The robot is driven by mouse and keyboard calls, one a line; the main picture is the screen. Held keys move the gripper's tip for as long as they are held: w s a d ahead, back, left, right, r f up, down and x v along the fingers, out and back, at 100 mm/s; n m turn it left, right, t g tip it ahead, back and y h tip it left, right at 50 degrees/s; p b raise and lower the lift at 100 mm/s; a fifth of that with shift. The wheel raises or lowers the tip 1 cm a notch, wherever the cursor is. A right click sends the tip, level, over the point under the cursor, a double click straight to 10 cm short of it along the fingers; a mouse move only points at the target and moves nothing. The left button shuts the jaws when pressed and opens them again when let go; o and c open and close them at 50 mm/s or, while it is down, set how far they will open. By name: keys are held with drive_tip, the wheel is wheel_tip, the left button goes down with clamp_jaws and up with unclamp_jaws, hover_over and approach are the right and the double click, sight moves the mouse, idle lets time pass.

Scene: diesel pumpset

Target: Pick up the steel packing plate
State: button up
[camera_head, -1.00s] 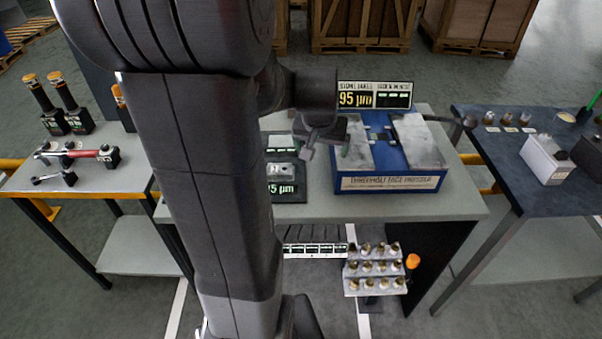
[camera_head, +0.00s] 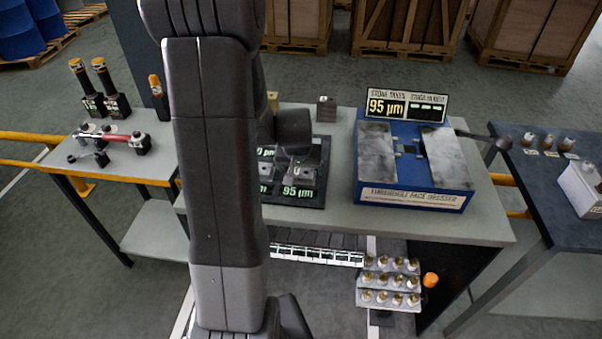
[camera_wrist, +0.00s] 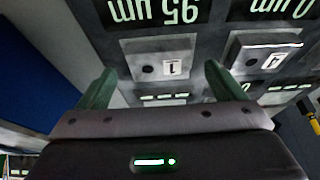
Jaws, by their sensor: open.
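Two small grey metal plates, each with a dark hole and a white label, lie on a black display board (camera_head: 318,193). In the wrist view one plate (camera_wrist: 150,62) is ahead of and between the fingers, and the other plate (camera_wrist: 262,52) is to the right. I cannot tell by name which is the steel packing plate. My gripper (camera_wrist: 160,70) is open, with green fingers and nothing between them. It points at the board, apart from the plates as far as I can see. In the head view my arm hides part of the board and the fingertips.
A blue face dresser (camera_head: 413,178) with two grey slabs stands right of the board. Another metal block (camera_head: 326,109) stands at the bench's back. A rack of several small pieces (camera_head: 390,284) is at the front. Side tables stand left (camera_head: 125,165) and right (camera_head: 540,190).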

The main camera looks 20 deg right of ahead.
sight(301, 173)
drive_tip(key=shift+x, duration=0.9)
drive_tip(key=shift+r, duration=0.1)
drive_tip(key=c, duration=1.4)
drive_tip(key=shift+o, duration=0.2)
wheel_tip(301, 173, up, 10)
